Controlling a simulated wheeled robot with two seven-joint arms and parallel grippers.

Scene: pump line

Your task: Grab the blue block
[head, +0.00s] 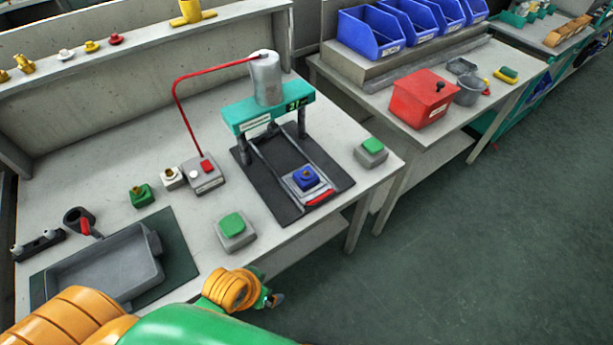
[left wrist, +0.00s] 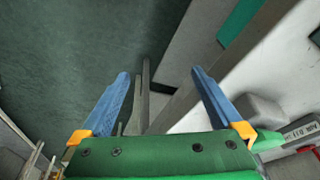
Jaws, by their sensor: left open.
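The blue block (head: 306,178) has a small brass-coloured piece on top. It sits on the grey sliding carriage (head: 287,187) of the press, at the front end over a black base mat. My left gripper (head: 273,299) is at the table's front edge, below and left of the block in the head view, and apart from it. In the left wrist view my left gripper (left wrist: 160,73) has its two blue fingers spread, with nothing between them. The block cannot be made out in that view. My right gripper is not in view.
The teal press frame (head: 268,112) rises behind the block. Green-topped boxes (head: 236,230) and (head: 371,152) flank the mat. A grey tray (head: 104,272) lies front left. Floor (head: 450,260) is open at right.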

